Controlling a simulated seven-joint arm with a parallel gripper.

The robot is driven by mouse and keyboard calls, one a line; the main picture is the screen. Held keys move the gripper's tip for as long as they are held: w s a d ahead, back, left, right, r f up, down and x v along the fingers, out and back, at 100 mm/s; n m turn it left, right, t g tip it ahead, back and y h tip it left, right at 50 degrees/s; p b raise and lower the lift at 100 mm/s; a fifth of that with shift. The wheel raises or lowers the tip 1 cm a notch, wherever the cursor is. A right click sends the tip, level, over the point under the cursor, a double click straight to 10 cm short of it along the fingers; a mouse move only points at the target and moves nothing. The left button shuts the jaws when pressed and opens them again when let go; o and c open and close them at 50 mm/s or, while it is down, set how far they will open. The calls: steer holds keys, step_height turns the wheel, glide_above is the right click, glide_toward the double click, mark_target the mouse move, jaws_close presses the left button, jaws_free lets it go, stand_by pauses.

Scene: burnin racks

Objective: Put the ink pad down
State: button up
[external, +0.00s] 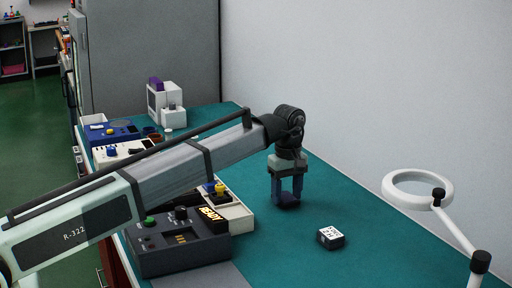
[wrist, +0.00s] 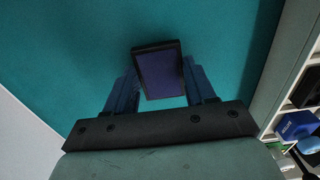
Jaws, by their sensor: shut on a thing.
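The ink pad (wrist: 160,74) is a dark-rimmed rectangular pad with a purple-blue face. In the wrist view it sits between the two blue fingers of my gripper (wrist: 162,92), with teal surface behind it. In the external view my gripper (external: 287,195) points down over the right part of the teal table (external: 370,225), shut on the pad, which shows as a dark shape (external: 288,202) at the fingertips. I cannot tell whether the pad touches the table.
A small black box with a white printed top (external: 330,237) lies right of my gripper. A white ring magnifier (external: 415,190) is at right.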

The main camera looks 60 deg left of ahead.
mark_target(287, 197)
steer(key=shift+f, duration=0.3)
steer(key=shift+f, duration=0.1)
steer(key=o, duration=1)
steer(key=shift+o, duration=0.2)
step_height(287, 197, up, 12)
